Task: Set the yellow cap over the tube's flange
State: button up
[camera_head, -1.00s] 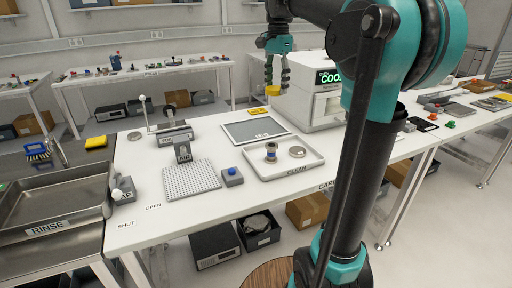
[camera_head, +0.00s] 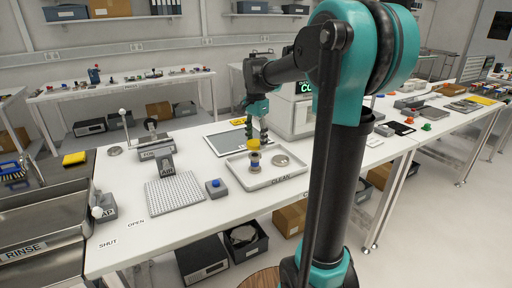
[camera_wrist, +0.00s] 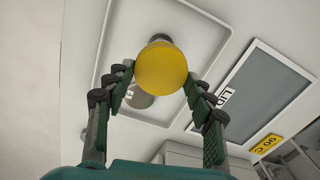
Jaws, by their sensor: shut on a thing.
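The yellow cap (camera_head: 254,144) is held between the fingers of my gripper (camera_head: 257,134). In the wrist view the cap (camera_wrist: 162,68) sits between the two fingertips (camera_wrist: 160,80) of my shut gripper. The tube (camera_head: 254,160), a small metal spool with a blue band, stands upright on the CLEAN tray (camera_head: 287,178). The cap is directly above the tube in the head view; I cannot tell whether it touches the flange. In the wrist view the cap hides most of what lies behind it, and only a dark end (camera_wrist: 160,38) shows past it.
A round metal disc (camera_head: 281,160) lies on the tray, right of the tube. A grey box with a blue button (camera_head: 215,187) and a perforated plate (camera_head: 175,193) are to the left. A dark LID panel (camera_head: 222,142) lies behind. The oven-like box (camera_head: 296,115) stands behind right.

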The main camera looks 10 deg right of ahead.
aim_at(256, 142)
jog(key=shift+f, duration=1.65)
jog(key=shift+f, duration=0.6)
jog(key=o, duration=0.8)
jog(key=shift+o, duration=0.2)
notch_tip(256, 142, up, 13)
jog(key=shift+r, duration=0.15)
